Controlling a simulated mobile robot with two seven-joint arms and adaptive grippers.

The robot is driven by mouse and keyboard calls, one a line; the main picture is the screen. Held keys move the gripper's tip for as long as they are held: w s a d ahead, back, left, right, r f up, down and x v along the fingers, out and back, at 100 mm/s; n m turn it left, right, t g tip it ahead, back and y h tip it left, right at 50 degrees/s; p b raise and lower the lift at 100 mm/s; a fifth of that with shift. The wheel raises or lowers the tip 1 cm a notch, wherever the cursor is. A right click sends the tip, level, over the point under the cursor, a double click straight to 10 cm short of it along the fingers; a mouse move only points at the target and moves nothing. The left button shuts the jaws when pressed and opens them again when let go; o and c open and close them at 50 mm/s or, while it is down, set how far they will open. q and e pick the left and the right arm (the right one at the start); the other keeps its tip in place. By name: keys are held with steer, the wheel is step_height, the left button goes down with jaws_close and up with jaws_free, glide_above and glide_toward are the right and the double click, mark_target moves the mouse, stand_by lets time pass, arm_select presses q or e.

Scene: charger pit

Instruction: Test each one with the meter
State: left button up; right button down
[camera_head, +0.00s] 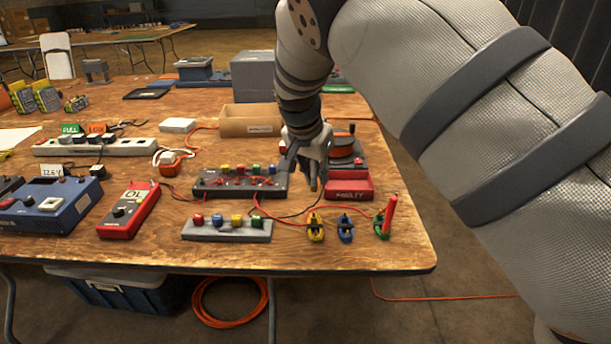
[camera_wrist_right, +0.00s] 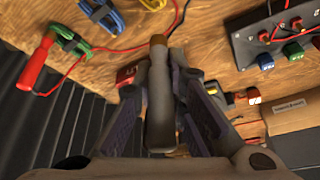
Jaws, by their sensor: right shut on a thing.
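The red meter (camera_head: 128,210) lies at the table's left front, its display reading "OL". Small cable coils in yellow (camera_head: 315,228), blue (camera_head: 345,228) and green (camera_head: 380,224) lie at the right front. The probe's tip is hard to see. My left gripper is out of view.
A black panel with coloured knobs (camera_head: 240,184) and a grey terminal strip (camera_head: 228,230) are left of the coils. Leads cross the table.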

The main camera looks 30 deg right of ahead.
step_height(320, 180, down, 5)
steer(key=shift+d+f+b, duration=0.1)
steer(key=shift+d+b, duration=0.05)
steer(key=shift+b, duration=0.35)
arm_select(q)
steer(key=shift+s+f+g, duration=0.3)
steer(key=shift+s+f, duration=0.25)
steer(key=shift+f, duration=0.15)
arm_select(e)
steer(key=shift+w+f, duration=0.1)
steer(key=shift+f, duration=0.2)
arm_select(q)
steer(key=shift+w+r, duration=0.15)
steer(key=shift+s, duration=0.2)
arm_select(e)
steer(key=shift+f, duration=0.95)
stand_by(1.2)
steer(key=c, duration=1.2)
jaws_free()
steer(key=shift+c, duration=0.2)
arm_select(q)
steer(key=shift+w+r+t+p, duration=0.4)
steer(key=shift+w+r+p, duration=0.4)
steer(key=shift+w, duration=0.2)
arm_select(e)
step_height(320, 180, up, 8)
steer(key=shift+f, duration=0.2)
